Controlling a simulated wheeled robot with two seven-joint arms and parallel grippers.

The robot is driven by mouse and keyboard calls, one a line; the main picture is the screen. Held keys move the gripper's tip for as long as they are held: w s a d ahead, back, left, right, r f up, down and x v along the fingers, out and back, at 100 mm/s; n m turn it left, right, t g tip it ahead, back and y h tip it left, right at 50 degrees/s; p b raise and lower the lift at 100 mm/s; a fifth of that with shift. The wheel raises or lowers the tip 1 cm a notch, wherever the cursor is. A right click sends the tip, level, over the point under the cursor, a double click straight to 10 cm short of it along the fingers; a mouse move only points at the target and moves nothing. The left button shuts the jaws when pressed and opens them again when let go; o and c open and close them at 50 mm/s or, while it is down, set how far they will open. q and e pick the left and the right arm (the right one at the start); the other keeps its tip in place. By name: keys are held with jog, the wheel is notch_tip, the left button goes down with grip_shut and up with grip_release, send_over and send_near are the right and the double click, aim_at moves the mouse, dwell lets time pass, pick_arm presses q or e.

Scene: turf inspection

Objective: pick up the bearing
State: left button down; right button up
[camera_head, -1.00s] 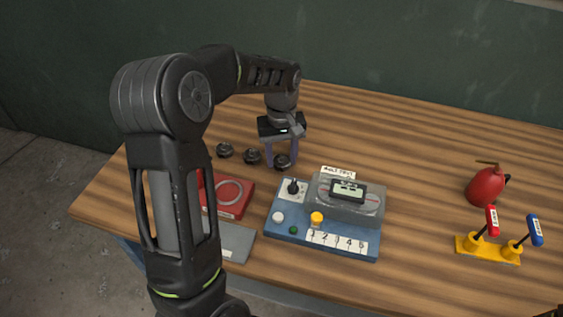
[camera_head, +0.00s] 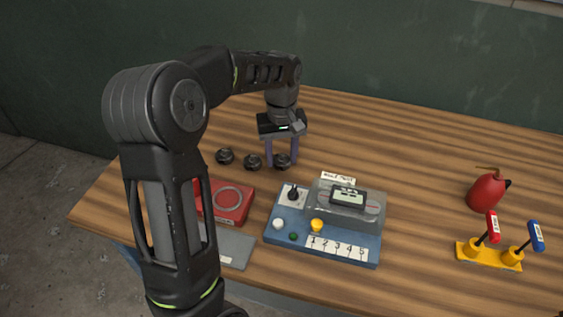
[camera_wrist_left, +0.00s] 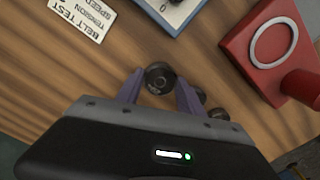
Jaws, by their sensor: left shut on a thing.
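Three dark round bearings stand in a row on the wooden table: the left one (camera_head: 225,156), the middle one (camera_head: 252,162) and the right one (camera_head: 283,161). My left gripper (camera_head: 282,162) points down at the right bearing and is shut on it, a purple finger on each side. In the left wrist view the held bearing (camera_wrist_left: 160,77) sits between the fingertips, and the other two are partly hidden behind the right-hand finger. The held bearing appears to be at table level. My right gripper is not in view.
A red block with a ring (camera_head: 235,207) and a blue test panel (camera_head: 281,231) with a grey display unit stand in front of the bearings. A red oil can (camera_head: 486,190) and a yellow base with two levers (camera_head: 489,256) are at right. The table behind is clear.

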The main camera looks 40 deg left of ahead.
aim_at(282, 159)
pick_arm(q)
notch_tip(282, 159, up, 7)
jog(key=shift+r, duration=0.2)
dwell(0.6)
